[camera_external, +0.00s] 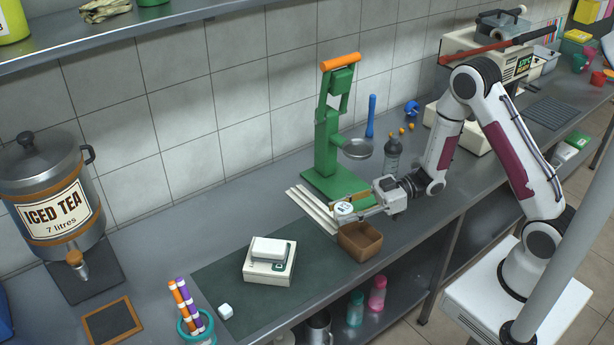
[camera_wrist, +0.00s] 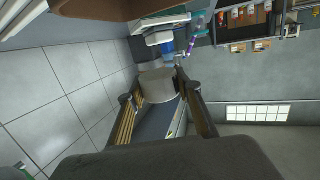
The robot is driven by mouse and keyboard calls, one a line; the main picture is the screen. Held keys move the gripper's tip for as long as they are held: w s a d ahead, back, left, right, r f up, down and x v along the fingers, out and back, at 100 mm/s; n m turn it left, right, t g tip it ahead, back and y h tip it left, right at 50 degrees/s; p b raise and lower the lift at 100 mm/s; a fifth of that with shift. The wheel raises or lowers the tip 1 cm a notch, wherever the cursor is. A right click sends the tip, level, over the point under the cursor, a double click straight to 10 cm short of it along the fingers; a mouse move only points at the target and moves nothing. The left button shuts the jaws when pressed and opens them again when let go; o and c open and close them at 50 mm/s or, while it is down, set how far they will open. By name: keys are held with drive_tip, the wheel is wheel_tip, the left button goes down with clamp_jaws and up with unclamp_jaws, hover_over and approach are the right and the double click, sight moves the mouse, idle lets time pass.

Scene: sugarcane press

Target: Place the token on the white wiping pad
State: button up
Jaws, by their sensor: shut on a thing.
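My gripper (camera_external: 352,207) is shut on a pale round token (camera_external: 344,208), held above the counter near the brown box. In the wrist view the token (camera_wrist: 158,86) shows as a pale grey round body between the two fingertips (camera_wrist: 155,90). A flat white ridged piece (camera_external: 311,208) lies on the counter just left of the token, beside the green press; it may be the white wiping pad, but I cannot tell for sure. The token is apart from it in the picture; the height between them is hard to judge.
An open brown box (camera_external: 360,241) stands just below my gripper. The green press (camera_external: 328,150) rises behind it. A dark bottle (camera_external: 392,158) stands close behind my gripper.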

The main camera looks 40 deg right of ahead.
drive_tip(key=a+r, duration=0.3)
drive_tip(key=a, duration=0.7)
drive_tip(key=a+r, duration=0.2)
drive_tip(key=a, duration=0.8)
drive_tip(key=r+m+t+h, duration=0.2)
drive_tip(key=m+t, duration=0.1)
drive_tip(key=t, duration=0.1)
hover_over(269, 245)
drive_tip(key=shift+f, duration=0.1)
drive_tip(key=shift+f, duration=0.1)
drive_tip(key=shift+f, duration=3)
drive_tip(key=shift+f, duration=1.9)
drive_tip(key=shift+f, duration=0.1)
